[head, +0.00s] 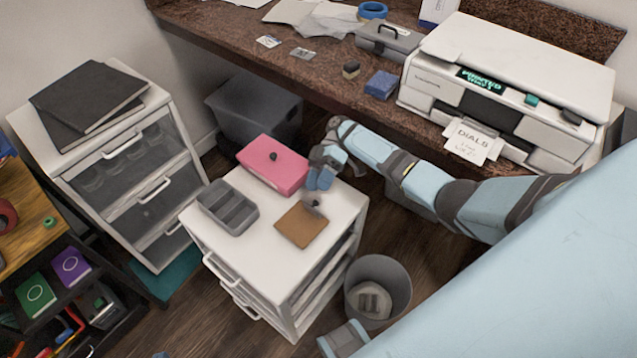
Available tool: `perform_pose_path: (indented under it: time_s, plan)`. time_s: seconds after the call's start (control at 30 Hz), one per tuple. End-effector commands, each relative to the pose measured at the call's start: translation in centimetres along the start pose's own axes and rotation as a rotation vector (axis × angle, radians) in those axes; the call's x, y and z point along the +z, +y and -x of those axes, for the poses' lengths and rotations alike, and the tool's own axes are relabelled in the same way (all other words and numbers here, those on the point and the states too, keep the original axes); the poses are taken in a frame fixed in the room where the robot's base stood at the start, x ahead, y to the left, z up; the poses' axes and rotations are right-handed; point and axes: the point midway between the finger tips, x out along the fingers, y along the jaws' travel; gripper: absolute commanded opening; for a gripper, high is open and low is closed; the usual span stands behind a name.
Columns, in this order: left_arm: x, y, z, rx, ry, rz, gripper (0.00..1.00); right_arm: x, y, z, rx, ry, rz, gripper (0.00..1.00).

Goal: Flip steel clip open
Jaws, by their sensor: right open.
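A small brown board (298,226) lies flat on top of the white drawer cabinet (268,262). A small grey metal piece (314,206), which looks like the steel clip, sits at the board's upper right edge. It is too small to tell whether it is open or shut. My right gripper (318,185) is open, just above and behind the grey piece, pointing down. I cannot tell whether they touch. My left gripper does not clearly show.
A pink box (272,165) with a dark knob stands behind the board, close to my right gripper. A grey divided tray (228,207) lies to the left. A bin (378,290) stands right of the cabinet. A counter with a printer (510,85) runs behind.

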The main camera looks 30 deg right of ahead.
Motion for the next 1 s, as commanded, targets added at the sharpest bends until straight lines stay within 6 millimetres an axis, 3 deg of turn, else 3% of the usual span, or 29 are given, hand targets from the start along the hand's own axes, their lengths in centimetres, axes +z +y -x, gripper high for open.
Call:
perform_pose_path:
  time_s: [0.03, 0.5, 0.7, 1.0]
  plan:
    - [-0.9, 0.1, 0.8, -0.002, -0.01, 0.006, 0.0, -1.3, -1.4, 0.6, 0.0, 0.0, 0.0, 0.46]
    - [-5.2, -0.3, 4.1, -0.016, 0.018, -0.047, 0.0, -7.2, -7.9, 3.4, 0.0, -0.001, 0.0, 0.46]
    - [-5.7, -0.4, 5.1, -0.017, 0.009, -0.064, 0.0, -8.6, -9.5, 4.1, 0.0, -0.001, -0.001, 0.46]
    - [-6.3, -0.1, 5.4, -0.015, 0.012, -0.055, 0.0, -8.9, -9.8, 4.2, 0.0, -0.001, 0.0, 0.46]
